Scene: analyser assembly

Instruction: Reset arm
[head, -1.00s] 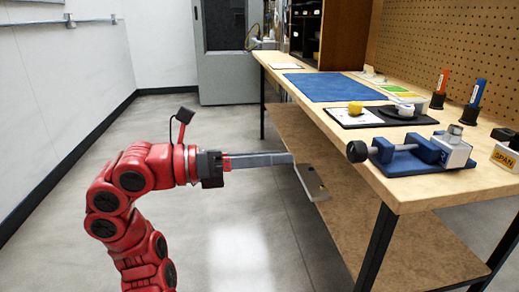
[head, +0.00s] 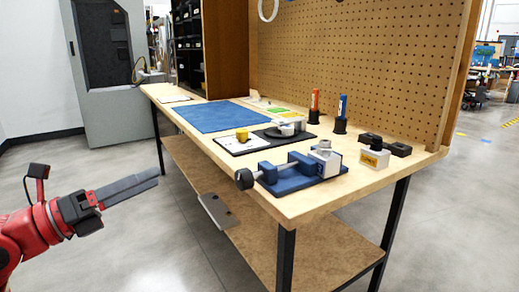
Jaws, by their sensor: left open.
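My left arm is red and comes in from the left edge of the head view. Its left gripper (head: 158,177) has long grey fingers that point right toward the workbench. The fingers are in free air over the floor, in front of the bench and apart from it. I see nothing held between them. My right gripper is not in the picture.
The wooden workbench (head: 330,195) carries a blue mat (head: 213,116), a blue vise (head: 290,177), a black tray (head: 243,147), a yellow-labelled block (head: 374,159) and two upright tubes. A pegboard (head: 350,70) stands behind. The floor is open left and right of the bench.

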